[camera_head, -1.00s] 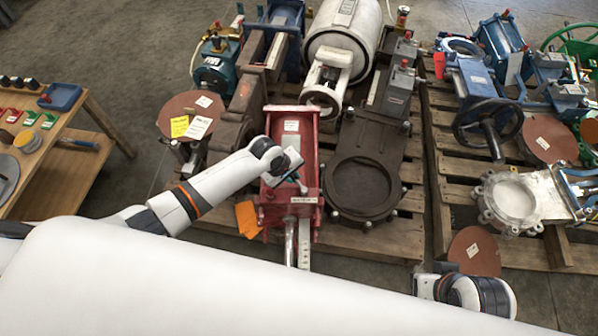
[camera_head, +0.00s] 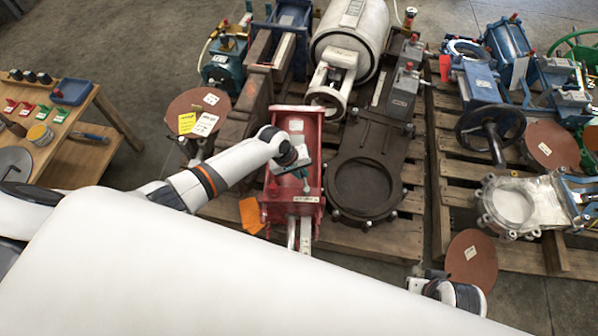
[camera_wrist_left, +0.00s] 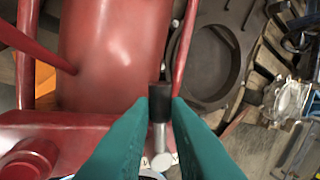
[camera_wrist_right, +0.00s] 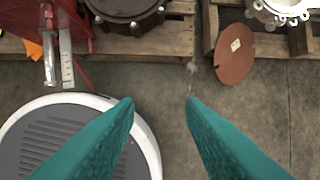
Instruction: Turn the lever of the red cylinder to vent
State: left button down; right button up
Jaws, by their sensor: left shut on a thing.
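The red cylinder (camera_head: 306,126) lies on the near edge of the middle pallet, and its red body (camera_wrist_left: 110,45) fills much of the left wrist view. My left gripper (camera_head: 303,172) is over its near half. In the left wrist view, the green fingers (camera_wrist_left: 160,108) are closed on a small lever with a black grip (camera_wrist_left: 160,94) and a metal stem (camera_wrist_left: 159,137). The arm and gripper hide the lever in the head view. Which setting it points to cannot be read. My right gripper (camera_wrist_right: 161,103) is open and empty above bare floor.
A dark round-flanged valve (camera_head: 362,184) stands right of the cylinder. An orange tag (camera_head: 251,215) hangs at its left. A brown disc (camera_head: 471,260) lies on the floor near my right arm. A wooden table (camera_head: 100,125) with small parts stands at far left.

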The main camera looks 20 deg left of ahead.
pick_arm(q)
jog(key=shift+w+d+m+g, duration=0.2)
jog(key=shift+d+m+g, duration=0.2)
jog(key=shift+m, duration=0.6)
pick_arm(e)
jog(key=shift+v, duration=0.95)
jog(key=shift+r, duration=0.15)
pick_arm(q)
jog(key=c, duration=1.4)
grip_release()
jog(key=shift+o, duration=0.2)
pick_arm(e)
jog(key=shift+d+f, duration=0.15)
jog(key=shift+f, duration=0.05)
pick_arm(q)
jog(key=shift+w, duration=0.1)
